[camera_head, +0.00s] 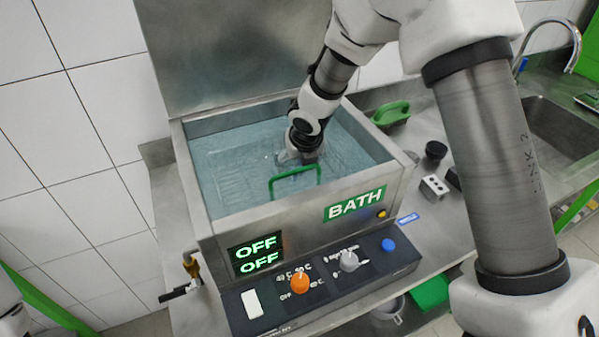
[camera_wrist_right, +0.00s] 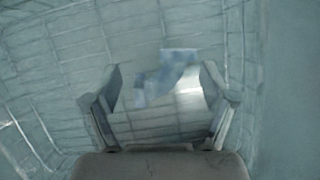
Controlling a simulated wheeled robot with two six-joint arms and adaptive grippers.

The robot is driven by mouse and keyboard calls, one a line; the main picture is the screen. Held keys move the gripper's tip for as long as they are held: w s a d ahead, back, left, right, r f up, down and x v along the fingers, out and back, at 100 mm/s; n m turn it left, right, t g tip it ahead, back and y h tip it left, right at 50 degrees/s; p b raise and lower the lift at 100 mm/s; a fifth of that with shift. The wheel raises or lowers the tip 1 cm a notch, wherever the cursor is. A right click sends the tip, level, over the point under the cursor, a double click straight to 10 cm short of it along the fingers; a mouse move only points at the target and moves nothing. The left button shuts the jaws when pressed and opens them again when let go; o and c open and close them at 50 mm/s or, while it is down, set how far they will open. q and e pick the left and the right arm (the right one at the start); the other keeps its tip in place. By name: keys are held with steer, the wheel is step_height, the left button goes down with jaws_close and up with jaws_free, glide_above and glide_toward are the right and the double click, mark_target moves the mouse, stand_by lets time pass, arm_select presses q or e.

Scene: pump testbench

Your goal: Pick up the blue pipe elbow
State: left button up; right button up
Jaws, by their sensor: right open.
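My right gripper (camera_head: 298,157) reaches down into the water of the metal bath (camera_head: 232,226). In the right wrist view the gripper (camera_wrist_right: 162,84) is open, its two fingers spread apart under water. A pale blue, blurred piece (camera_wrist_right: 165,77) shows between and beyond the fingertips; it looks like the blue pipe elbow, but its shape is unclear. No contact with the fingers can be made out. In the head view the elbow is hidden by the water and my arm. My left gripper does not show.
A wire basket (camera_wrist_right: 60,62) surrounds the gripper, and its green handle (camera_head: 295,178) stands near the bath's front wall. The raised lid (camera_head: 225,50) is behind. A green object (camera_head: 391,113), a dark cup (camera_head: 435,150) and a sink (camera_head: 555,130) are to the right.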

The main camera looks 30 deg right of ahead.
steer(key=shift+w+f, duration=0.2)
steer(key=shift+s+r, duration=0.1)
steer(key=shift+s, duration=0.05)
steer(key=c, duration=1.2)
